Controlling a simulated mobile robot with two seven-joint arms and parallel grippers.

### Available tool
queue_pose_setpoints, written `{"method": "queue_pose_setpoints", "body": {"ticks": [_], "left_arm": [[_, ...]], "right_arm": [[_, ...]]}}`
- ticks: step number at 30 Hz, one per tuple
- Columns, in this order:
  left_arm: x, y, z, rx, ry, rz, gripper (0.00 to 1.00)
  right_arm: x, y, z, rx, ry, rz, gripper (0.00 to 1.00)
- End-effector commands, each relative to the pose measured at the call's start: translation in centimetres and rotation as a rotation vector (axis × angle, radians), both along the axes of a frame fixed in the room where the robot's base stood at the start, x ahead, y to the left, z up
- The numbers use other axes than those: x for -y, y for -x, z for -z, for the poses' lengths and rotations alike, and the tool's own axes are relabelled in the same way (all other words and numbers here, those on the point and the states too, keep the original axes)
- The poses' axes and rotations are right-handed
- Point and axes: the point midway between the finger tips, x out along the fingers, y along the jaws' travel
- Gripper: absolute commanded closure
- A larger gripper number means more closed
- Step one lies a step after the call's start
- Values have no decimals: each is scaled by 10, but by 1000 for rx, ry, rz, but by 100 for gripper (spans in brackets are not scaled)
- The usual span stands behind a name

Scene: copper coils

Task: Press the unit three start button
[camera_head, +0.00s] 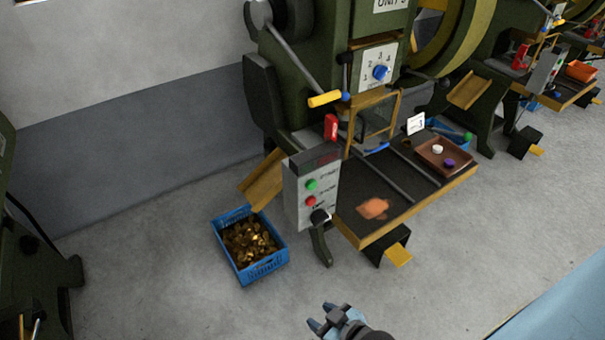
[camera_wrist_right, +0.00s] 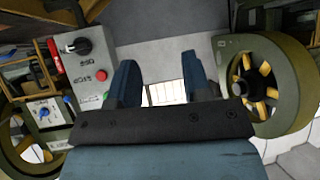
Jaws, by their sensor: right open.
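The unit three press (camera_head: 325,30) stands at the upper middle of the head view. A grey control box (camera_head: 312,190) is on its front left corner. The box carries a green start button (camera_head: 311,184), a red button (camera_head: 310,201) below it and a black knob (camera_head: 319,216) lowest. My right gripper (camera_head: 322,316) is open and empty, low in the head view and apart from the box. In the right wrist view its fingers are spread, with the red button (camera_wrist_right: 101,75) and black knob (camera_wrist_right: 80,46) to their left. My left gripper is out of view.
A blue crate (camera_head: 268,265) of brass-coloured pieces stands on the floor left of the box. A yellow-handled lever (camera_head: 325,99) is above the box. The press bed holds an orange piece (camera_head: 373,208) and a brown tray (camera_head: 435,169). Floor before the press is clear.

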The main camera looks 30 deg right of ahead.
Motion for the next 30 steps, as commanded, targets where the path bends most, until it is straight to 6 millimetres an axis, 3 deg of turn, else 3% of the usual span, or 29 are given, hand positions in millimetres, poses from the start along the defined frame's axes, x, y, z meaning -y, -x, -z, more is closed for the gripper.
{"method": "queue_pose_setpoints", "body": {"ticks": [8,14,15,30], "left_arm": [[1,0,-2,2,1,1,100],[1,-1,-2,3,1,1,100],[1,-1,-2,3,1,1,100],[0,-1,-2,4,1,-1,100]], "right_arm": [[0,0,0,0,0,0,55],[0,0,0,1,0,1,97],[0,0,0,1,0,1,100],[0,0,0,0,1,1,100]]}}
